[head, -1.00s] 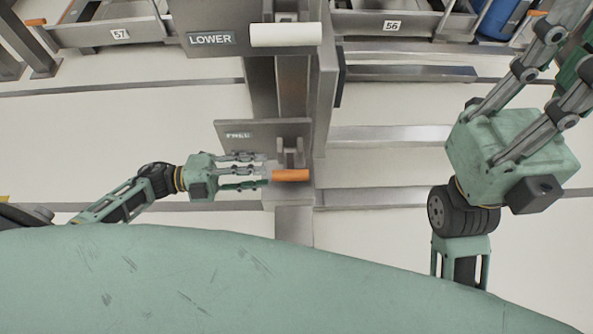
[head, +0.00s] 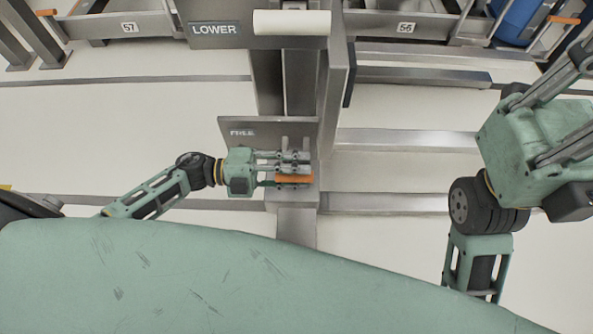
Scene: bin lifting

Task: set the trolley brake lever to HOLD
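The orange brake lever handle (head: 293,179) sits low on the grey centre post, below a plate marked FREE (head: 243,132). My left gripper (head: 296,170) reaches in from the left with its fingers along the handle, covering part of it. Its fingers are spread, with orange showing between them; whether they touch it is unclear. My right gripper (head: 565,110) is at the right edge, well away from the lever. Its visible fingers are spread and empty, and their tips are out of frame. No HOLD label is visible.
A plate marked LOWER (head: 214,29) with a white roller-like handle (head: 291,22) is above the lever on the post. Trays labelled 57 (head: 128,27) and 56 (head: 406,27) flank it. A blue object (head: 519,20) is at upper right.

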